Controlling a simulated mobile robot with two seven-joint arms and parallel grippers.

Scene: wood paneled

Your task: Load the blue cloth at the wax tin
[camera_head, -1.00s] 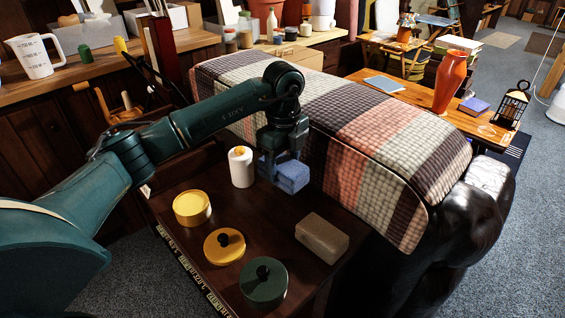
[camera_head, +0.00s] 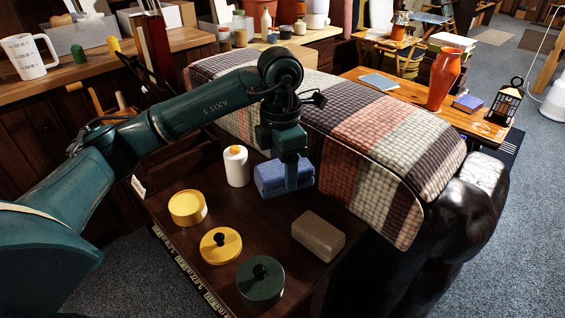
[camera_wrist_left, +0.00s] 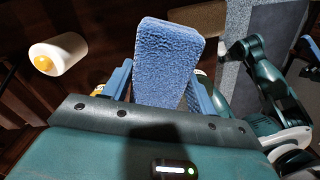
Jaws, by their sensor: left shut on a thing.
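The blue cloth (camera_head: 268,178) is a folded, fluffy block at the back right of the small dark table. My left gripper (camera_head: 291,181) is shut on the blue cloth. In the left wrist view the cloth (camera_wrist_left: 167,60) stands out between the two blue fingers. I cannot tell if it touches the tabletop. An open yellow tin (camera_head: 187,208) with a pale filling, seemingly the wax tin, stands to the left and nearer. A yellow lid with a black knob (camera_head: 220,246) lies in front of it.
A white cylinder with an orange top (camera_head: 236,168) stands just left of the cloth. A green round tin with a black knob (camera_head: 261,281) and a brown block (camera_head: 318,237) are nearer. A plaid-covered bulk (camera_head: 355,140) borders the table behind and right.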

